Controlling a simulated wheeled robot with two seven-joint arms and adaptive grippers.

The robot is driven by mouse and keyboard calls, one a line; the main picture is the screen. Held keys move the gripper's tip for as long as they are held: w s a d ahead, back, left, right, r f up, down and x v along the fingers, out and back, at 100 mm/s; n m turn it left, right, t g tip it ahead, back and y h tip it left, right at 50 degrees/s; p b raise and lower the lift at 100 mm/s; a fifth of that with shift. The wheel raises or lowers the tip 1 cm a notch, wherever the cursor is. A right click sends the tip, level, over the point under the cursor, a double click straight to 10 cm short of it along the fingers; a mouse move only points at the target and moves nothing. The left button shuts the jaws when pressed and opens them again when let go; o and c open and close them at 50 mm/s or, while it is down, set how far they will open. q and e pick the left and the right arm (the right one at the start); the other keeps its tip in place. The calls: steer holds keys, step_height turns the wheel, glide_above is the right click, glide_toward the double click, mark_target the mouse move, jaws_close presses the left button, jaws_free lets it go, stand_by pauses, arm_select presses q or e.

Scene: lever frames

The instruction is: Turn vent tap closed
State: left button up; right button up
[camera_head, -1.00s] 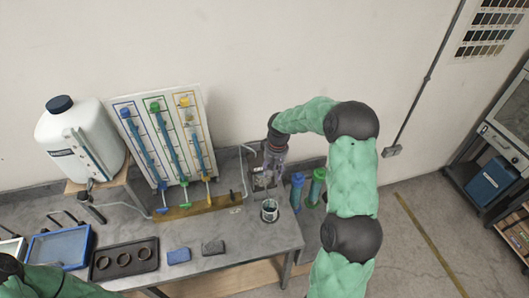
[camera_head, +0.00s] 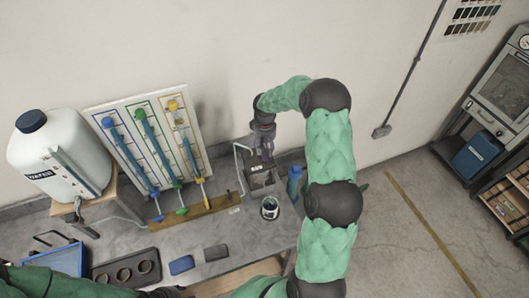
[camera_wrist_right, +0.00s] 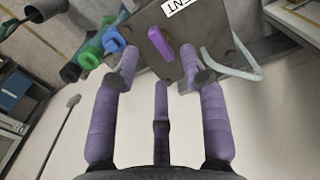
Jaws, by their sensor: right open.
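A purple lever handle (camera_wrist_right: 160,43), which looks like the vent tap, is on a grey box (camera_wrist_right: 190,65) with a white label. The box (camera_head: 262,181) also shows at the back right of the bench in the head view. My right gripper (camera_head: 265,153) is above this box. In the right wrist view its purple fingers (camera_wrist_right: 160,62) are spread and empty, with the handle beyond and between their tips, apparently apart from them. My left arm lies along the bottom left of the head view; its gripper (camera_head: 166,292) is cut off by the edge.
A board with several coloured tubes and taps (camera_head: 150,140) leans on the wall. A white tank (camera_head: 62,155) stands left. A metal cup (camera_head: 269,208) and a blue cylinder (camera_head: 294,183) are near the box. A bent grey pipe (camera_wrist_right: 232,68) runs beside it.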

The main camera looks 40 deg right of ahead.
mark_target(264, 158)
step_height(264, 158, down, 3)
steer(key=shift+s+f+p, duration=0.15)
steer(key=shift+f+p, duration=0.05)
steer(key=shift+p, duration=0.15)
steer(key=shift+f, duration=0.2)
steer(key=shift+c, duration=0.3)
jaws_close()
